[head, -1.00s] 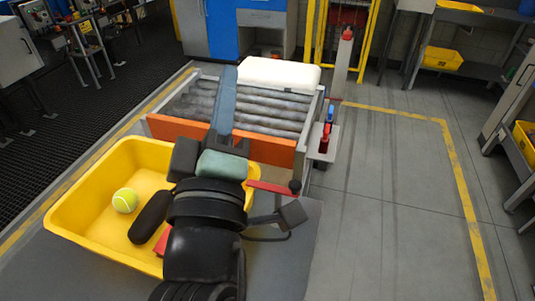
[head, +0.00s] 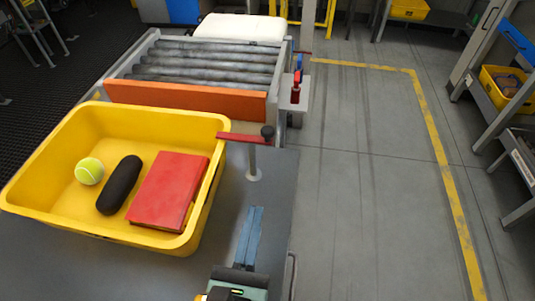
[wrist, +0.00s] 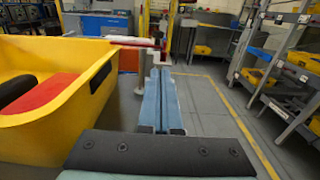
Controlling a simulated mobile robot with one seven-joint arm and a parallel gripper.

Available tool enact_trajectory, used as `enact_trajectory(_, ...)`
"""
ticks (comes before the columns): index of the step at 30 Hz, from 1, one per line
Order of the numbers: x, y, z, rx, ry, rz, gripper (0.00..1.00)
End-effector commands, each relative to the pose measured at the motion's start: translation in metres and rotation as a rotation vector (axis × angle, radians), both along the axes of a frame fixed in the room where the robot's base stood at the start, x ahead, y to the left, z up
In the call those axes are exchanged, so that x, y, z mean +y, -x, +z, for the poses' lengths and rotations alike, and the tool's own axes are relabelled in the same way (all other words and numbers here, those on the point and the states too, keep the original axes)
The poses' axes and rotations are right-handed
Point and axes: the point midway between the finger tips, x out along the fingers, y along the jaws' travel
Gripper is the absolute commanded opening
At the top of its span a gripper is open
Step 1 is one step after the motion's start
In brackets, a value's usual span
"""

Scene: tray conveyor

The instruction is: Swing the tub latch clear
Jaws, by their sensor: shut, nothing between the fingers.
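The yellow tub (head: 60,137) sits on the grey table, its near side also in the wrist view (wrist: 40,144). The tub latch (head: 237,136) is a red bar with a black knob on a grey post (head: 253,165). Its left end reaches over the tub's back right rim; whether it touches the rim I cannot tell. The bar also shows in the wrist view (wrist: 130,41). My gripper (head: 255,209) is shut and empty, right of the tub and on the near side of the post. Its blue fingers lie together in the wrist view (wrist: 160,72), pointing forward, apart from the latch.
The tub holds a tennis ball (head: 89,171), a black case (head: 119,185) and a red book (head: 168,190). An orange board (head: 185,98) fronts the roller conveyor (head: 200,68) behind. The floor to the right is open.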

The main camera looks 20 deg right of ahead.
Motion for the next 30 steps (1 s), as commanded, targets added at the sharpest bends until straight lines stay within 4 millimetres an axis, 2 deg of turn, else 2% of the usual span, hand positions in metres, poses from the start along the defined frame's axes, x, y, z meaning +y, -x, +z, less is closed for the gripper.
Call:
enact_trajectory(5,-0.01,-0.015,0.002,-0.004,0.0,-0.003,0.0)
enact_trajectory(21,-0.067,-0.098,0.002,-0.004,-0.002,-0.003,0.0)
enact_trajectory(30,-0.078,-0.115,0.0,-0.002,-0.001,-0.001,0.0)
